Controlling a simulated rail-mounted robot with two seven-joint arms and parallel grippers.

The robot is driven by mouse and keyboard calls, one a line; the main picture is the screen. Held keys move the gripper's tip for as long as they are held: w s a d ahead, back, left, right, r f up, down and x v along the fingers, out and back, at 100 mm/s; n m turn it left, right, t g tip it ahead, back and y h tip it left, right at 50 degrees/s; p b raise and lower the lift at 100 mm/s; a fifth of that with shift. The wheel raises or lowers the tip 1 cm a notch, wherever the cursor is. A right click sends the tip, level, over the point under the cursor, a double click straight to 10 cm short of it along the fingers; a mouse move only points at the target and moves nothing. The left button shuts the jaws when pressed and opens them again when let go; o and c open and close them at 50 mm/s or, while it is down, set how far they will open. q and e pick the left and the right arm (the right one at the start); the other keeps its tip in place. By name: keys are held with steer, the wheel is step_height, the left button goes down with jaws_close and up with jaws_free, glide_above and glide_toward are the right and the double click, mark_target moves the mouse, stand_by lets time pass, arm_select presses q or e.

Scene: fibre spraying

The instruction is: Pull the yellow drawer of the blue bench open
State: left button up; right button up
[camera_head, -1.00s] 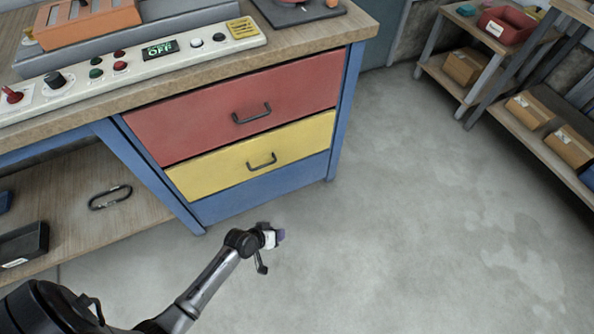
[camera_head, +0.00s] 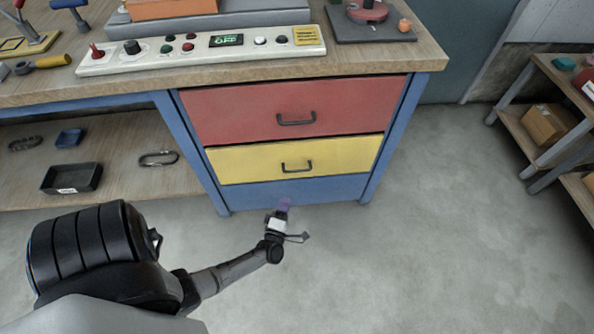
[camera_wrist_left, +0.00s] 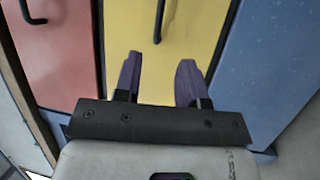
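The yellow drawer (camera_head: 343,154) sits below the red drawer (camera_head: 350,104) in the blue bench (camera_head: 340,189), and its front looks flush with the frame. Its dark handle (camera_head: 297,167) is a horizontal bar in the head view. My left gripper (camera_head: 284,204) is in front of the blue panel below the yellow drawer. In the left wrist view, its two purple fingers (camera_wrist_left: 159,82) are apart and empty. The handle shows there beyond the fingertips (camera_wrist_left: 159,22), roughly between them, not touching. My right gripper is not in view.
The wooden bench top carries a control panel (camera_head: 200,48) and a dark plate (camera_head: 375,27). A lower shelf at left holds a black tray (camera_head: 72,179) and a carabiner (camera_head: 158,159). A shelf unit (camera_head: 540,125) stands at right. The floor before the drawers is clear.

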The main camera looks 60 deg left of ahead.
mark_target(297, 171)
arm_select(q)
steer(key=shift+b+x, duration=2.1)
steer(key=shift+x, duration=4.85)
steer(key=shift+w+d, duration=0.15)
steer(key=shift+d, duration=0.05)
steer(key=shift+c, duration=0.4)
jaws_close()
